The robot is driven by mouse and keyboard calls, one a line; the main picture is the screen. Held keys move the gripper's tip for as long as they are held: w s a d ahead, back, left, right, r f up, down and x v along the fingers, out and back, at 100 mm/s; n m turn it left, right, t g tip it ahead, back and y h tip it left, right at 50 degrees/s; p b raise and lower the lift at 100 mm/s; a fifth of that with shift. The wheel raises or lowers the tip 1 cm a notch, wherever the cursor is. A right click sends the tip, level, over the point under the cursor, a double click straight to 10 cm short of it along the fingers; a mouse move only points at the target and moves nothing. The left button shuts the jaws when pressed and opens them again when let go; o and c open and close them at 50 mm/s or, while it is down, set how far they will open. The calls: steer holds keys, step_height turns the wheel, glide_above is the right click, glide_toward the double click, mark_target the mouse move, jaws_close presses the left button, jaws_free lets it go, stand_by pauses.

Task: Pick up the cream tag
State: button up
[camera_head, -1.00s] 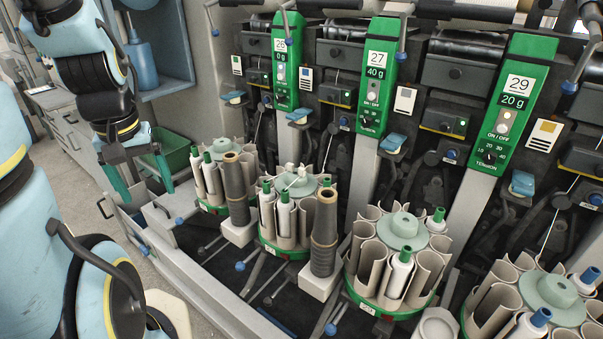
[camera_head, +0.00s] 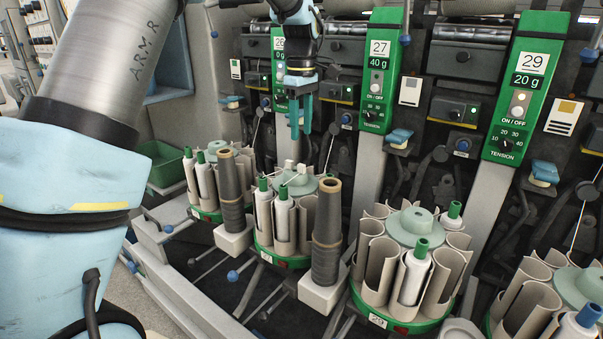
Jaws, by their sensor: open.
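My gripper (camera_head: 301,132) points down with its teal fingers apart and nothing between them. Pale cards are also fixed on the machine front, one beside unit 27 (camera_head: 411,91) and one beside unit 29 (camera_head: 565,116).
Tall dark cones stand on white blocks, one (camera_head: 327,230) in front of the middle magazine and one (camera_head: 232,190) to its left. White bobbins with green tops stick up around the hub. Another magazine (camera_head: 410,312) stands to the right. Green panels rise behind.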

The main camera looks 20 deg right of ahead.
mark_target(302, 165)
step_height(302, 165, down, 3)
steer(key=shift+f, duration=0.2)
steer(key=f, duration=0.1)
steer(key=f+p, duration=0.1)
steer(key=f, duration=0.1)
steer(key=f+p, duration=0.1)
steer(key=shift+s+a+f, duration=0.15)
steer(key=shift+s+f, duration=0.15)
steer(key=shift+s, duration=0.1)
steer(key=shift+f, duration=0.4)
jaws_close()
